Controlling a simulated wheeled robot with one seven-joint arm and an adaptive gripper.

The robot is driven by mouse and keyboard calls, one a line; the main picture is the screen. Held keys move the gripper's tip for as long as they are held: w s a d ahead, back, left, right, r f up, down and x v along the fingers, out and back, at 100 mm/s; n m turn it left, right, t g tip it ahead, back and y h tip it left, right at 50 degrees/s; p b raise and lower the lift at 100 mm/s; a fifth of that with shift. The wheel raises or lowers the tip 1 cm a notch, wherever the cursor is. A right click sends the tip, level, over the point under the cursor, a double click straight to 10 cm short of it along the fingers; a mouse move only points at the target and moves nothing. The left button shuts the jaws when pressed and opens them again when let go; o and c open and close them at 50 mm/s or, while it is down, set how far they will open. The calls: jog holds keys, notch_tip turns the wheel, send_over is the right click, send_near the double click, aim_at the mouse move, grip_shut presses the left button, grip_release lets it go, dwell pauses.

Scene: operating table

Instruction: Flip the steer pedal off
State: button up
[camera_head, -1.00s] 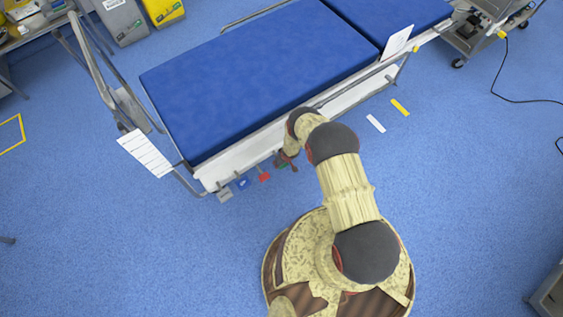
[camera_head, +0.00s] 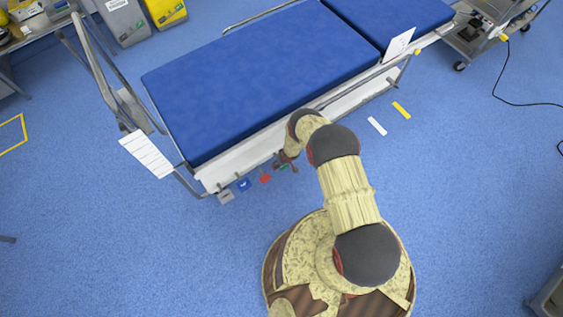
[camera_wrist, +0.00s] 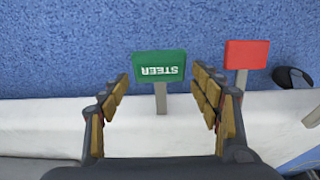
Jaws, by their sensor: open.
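The steer pedal is a green plate (camera_wrist: 159,64) with white "STEER" lettering, upside down in the wrist view, on a short grey stem. In the head view the green pedal (camera_head: 284,167) shows small beside my gripper, at the table's near lower edge. My gripper (camera_wrist: 164,88) is open, with its two fingers on either side of the pedal's stem and the plate just beyond the fingertips. I see no clear contact. My gripper (camera_head: 288,162) is partly hidden by my arm in the head view.
A red pedal (camera_wrist: 246,55) is close to the right finger in the wrist view. A blue pedal (camera_head: 243,185) and a grey pedal (camera_head: 226,195) follow along the operating table (camera_head: 262,60). The white base cover (camera_wrist: 45,128) lies beneath the fingers. Blue floor is free in front.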

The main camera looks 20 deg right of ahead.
jog(key=v, duration=1.2)
dwell(0.3)
dwell(0.5)
